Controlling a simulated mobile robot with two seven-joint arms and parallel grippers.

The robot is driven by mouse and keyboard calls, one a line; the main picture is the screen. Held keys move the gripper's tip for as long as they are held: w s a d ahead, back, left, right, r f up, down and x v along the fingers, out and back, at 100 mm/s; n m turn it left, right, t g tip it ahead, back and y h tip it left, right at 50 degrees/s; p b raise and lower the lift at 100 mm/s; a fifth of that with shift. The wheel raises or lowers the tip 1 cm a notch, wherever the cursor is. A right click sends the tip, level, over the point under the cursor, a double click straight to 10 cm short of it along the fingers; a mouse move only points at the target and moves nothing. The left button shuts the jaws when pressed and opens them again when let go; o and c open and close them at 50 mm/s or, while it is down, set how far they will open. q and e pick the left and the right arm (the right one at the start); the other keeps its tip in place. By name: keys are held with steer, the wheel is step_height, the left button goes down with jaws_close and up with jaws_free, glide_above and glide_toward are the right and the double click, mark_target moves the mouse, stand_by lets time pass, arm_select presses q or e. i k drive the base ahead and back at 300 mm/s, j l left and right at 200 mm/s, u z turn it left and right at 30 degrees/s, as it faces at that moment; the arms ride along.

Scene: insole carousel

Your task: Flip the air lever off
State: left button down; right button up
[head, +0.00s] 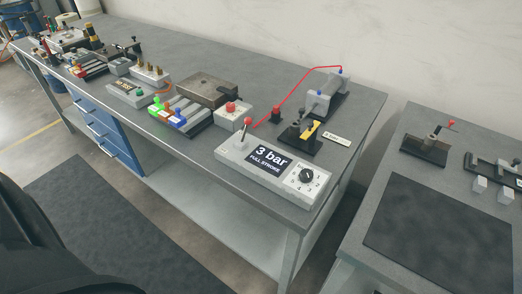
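The air lever (242,131) is a short metal stem with a red knob, standing up from the left end of a light grey control box (228,154). The box sits near the front right corner of the long bench. Its dark display (269,159) reads "3 bar" and "FULL STROKE". A black dial (306,175) is at the box's right end. Neither of my grippers shows in the head view.
Behind the box, a red hose (298,94) runs to a grey cylinder unit (328,88). A white box with a red button (232,113) stands close to the lever's left. A second table (345,244) with a dark mat (440,235) stands right, across a gap.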

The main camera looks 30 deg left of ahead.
mark_target(247, 121)
steer(key=j+z, duration=0.2)
steer(key=j, duration=2.75)
